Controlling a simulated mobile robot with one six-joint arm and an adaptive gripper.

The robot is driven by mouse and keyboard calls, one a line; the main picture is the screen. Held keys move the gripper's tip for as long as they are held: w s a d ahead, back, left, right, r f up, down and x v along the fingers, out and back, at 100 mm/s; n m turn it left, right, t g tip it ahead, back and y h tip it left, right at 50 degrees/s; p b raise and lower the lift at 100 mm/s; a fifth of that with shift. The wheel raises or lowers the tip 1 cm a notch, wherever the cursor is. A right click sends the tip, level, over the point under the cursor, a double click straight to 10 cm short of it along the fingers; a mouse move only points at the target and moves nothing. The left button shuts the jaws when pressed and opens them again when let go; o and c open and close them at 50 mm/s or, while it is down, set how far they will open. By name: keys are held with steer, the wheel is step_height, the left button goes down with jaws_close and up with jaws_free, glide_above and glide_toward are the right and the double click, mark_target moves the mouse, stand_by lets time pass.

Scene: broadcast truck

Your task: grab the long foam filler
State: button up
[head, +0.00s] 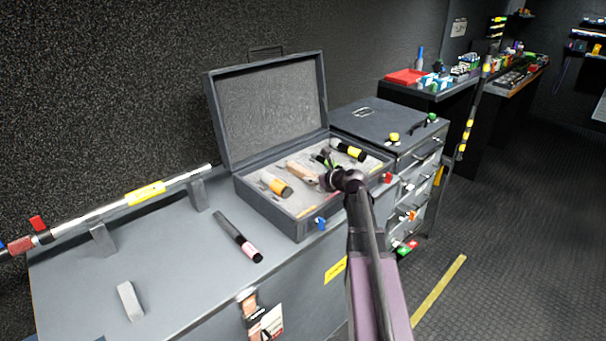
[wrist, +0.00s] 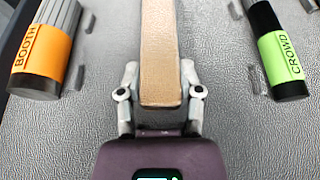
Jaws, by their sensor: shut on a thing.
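The long foam filler (wrist: 160,40) is a tan, straight-sided bar between my fingers in the wrist view. In the head view the tan filler (head: 300,171) shows in the open grey case (head: 270,212), partly hidden by my gripper (head: 322,177). My gripper (wrist: 160,82) has one finger on each side of the filler's near end and is shut on it. The filler still appears low inside the case; whether it touches the lining I cannot tell.
An orange-banded BOOTH cylinder (wrist: 40,55) lies left of the filler and a green-banded CROWD cylinder (wrist: 277,50) right. A yellow-banded cylinder (head: 347,150) lies at the case's far right. The raised lid (head: 268,108) stands behind. A dark, pink-ended cylinder (head: 237,236) lies on the bench.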

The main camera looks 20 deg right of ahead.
steer(key=shift+r, duration=0.15)
step_height(320, 180, up, 4)
steer(key=p, duration=0.4)
steer(key=shift+f, duration=0.2)
steer(key=s+d, duration=0.1)
steer(key=s, duration=0.6)
steer(key=s+d+r+p, duration=0.1)
steer(key=s+d, duration=0.1)
steer(key=s, duration=0.6)
steer(key=shift+s+d, duration=0.25)
steer(key=shift+s, duration=0.05)
steer(key=shift+r, duration=0.2)
